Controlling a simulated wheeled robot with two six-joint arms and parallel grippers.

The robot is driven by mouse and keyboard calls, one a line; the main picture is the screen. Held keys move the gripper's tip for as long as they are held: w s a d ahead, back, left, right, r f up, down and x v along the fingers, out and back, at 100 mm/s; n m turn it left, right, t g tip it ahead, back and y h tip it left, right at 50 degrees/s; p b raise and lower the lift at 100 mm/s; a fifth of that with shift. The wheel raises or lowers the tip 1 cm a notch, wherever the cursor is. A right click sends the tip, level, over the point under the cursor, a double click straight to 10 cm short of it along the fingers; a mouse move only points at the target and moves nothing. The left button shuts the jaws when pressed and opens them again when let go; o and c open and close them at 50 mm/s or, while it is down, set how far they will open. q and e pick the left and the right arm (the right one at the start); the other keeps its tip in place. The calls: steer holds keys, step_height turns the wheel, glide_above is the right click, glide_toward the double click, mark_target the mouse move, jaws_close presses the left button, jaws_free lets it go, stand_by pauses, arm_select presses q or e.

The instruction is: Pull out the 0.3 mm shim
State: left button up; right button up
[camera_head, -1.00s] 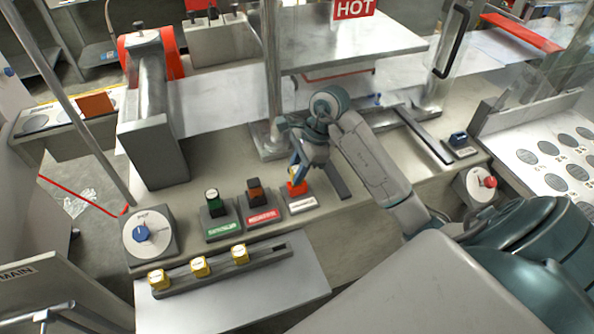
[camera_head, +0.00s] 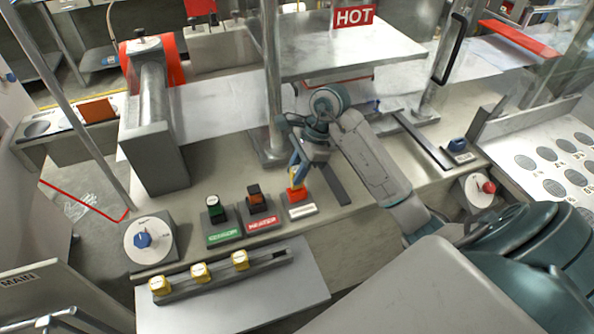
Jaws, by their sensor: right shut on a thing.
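My right gripper (camera_head: 297,170) points down at a block with a white label (camera_head: 302,211), the rightmost of three labelled blocks. I cannot read a 0.3 mm mark anywhere, so I cannot tell which thing is the shim. My left gripper is not in view.
A green-labelled block (camera_head: 222,236) and a red-labelled block (camera_head: 260,222) stand just left of the gripper. A metal post (camera_head: 272,90) rises close behind. A blue knob (camera_head: 142,240) is at left. A raised plate (camera_head: 350,46) with a HOT sign (camera_head: 354,16) stands behind.

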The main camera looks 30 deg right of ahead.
steer(key=shift+r+p, duration=0.55)
steer(key=shift+r, duration=0.6)
steer(key=shift+r, duration=0.1)
step_height(320, 180, up, 3)
steer(key=p, duration=0.3)
